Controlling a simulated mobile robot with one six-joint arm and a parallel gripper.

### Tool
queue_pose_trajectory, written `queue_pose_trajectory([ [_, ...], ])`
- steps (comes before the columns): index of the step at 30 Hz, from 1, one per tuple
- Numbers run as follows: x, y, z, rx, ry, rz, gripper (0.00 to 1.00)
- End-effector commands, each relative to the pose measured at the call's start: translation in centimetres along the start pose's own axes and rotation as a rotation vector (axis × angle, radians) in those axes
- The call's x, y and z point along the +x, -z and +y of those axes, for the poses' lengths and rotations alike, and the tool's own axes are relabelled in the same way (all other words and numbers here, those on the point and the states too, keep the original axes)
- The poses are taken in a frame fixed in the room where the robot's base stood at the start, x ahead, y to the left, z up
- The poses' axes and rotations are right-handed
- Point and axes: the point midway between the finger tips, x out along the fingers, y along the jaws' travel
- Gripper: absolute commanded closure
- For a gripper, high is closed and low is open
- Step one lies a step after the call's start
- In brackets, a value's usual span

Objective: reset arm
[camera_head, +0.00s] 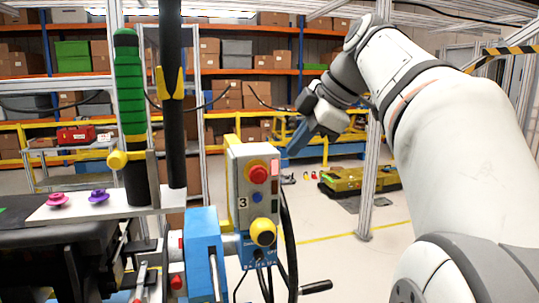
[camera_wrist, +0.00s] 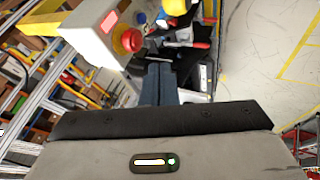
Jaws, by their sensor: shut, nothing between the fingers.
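My arm reaches in from the right in the head view. My gripper (camera_head: 294,148) hangs in the air to the right of the grey control box (camera_head: 239,180), with its fingers pointing down and left. In the wrist view my gripper (camera_wrist: 160,70) shows its dark fingers together, with nothing between them. The box carries a red button (camera_head: 258,173), a small blue button (camera_head: 257,197), a yellow knob (camera_head: 263,232) and the number 3. The red button also shows in the wrist view (camera_wrist: 129,40), left of the fingers. I see a gap between fingers and box in the head view.
A green-wrapped post (camera_head: 129,85) and a black post (camera_head: 172,120) stand left of the box. Pink (camera_head: 59,200) and purple (camera_head: 99,196) knobs sit on a white plate. A blue block (camera_head: 202,250) is below. Open floor (camera_head: 340,265) lies to the right.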

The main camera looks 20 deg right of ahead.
Motion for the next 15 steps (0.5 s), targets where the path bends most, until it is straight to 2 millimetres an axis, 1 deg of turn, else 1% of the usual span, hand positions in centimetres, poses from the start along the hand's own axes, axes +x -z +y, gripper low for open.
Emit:
queue_pose_trajectory([
  [11, -0.2, 0.0, 0.0, -0.001, 0.0, 0.0, 1.0],
  [14, 0.7, -0.1, -0.7, 0.054, 0.01, -0.01, 1.0],
  [15, 1.5, -0.3, -1.2, 0.101, 0.018, -0.021, 1.0],
])
